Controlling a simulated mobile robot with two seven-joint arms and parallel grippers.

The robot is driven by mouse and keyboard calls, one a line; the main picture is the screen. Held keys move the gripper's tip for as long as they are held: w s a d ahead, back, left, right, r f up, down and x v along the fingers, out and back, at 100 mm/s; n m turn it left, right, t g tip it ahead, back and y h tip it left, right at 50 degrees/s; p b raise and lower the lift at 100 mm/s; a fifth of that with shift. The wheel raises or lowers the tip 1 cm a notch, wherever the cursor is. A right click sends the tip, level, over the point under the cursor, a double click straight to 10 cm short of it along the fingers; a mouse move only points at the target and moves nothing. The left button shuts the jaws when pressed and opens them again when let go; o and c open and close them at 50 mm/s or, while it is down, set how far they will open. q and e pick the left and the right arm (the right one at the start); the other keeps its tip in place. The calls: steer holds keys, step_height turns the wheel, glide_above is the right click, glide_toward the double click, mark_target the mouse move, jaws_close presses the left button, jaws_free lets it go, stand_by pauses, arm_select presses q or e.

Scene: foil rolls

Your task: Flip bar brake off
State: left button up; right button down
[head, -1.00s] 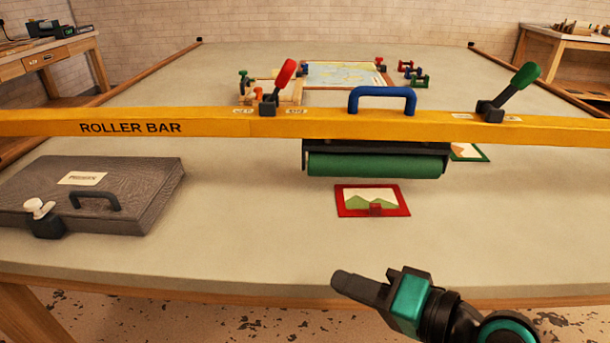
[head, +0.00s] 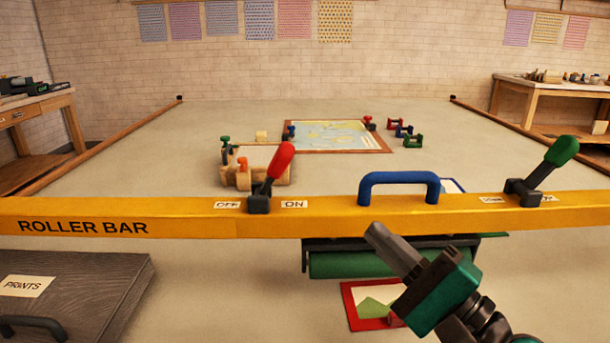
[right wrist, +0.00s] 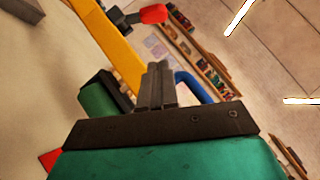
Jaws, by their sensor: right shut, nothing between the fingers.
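The yellow roller bar (head: 120,214) spans the head view and also shows in the right wrist view (right wrist: 112,45). A red-handled lever (head: 278,165) stands on it between an OFF label (head: 227,205) and an ON label (head: 294,204), tilted right toward ON. The red handle also shows in the right wrist view (right wrist: 154,13). A green-handled lever (head: 557,155) at the right end also tilts right; its labels are too small to read. My right gripper (head: 372,231) is shut and empty, in front of the bar, right of the red lever. My left gripper is not in view.
A blue handle (head: 398,178) rises from the bar near my right gripper. A green roller (head: 350,263) hangs below it, above a red-framed picture (head: 365,318). A grey PRINTS case (head: 80,285) lies at left. Wooden pieces (head: 262,165) stand behind the bar.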

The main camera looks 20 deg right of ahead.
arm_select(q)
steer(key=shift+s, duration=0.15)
arm_select(e)
steer(key=p, duration=0.7)
glide_toward(274, 170)
steer(key=w+r, duration=0.3)
steer(key=w, duration=0.3)
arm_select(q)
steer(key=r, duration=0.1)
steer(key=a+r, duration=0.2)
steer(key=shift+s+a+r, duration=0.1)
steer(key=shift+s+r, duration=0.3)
arm_select(e)
steer(key=shift+s+f, duration=0.15)
steer(key=shift+s, duration=0.1)
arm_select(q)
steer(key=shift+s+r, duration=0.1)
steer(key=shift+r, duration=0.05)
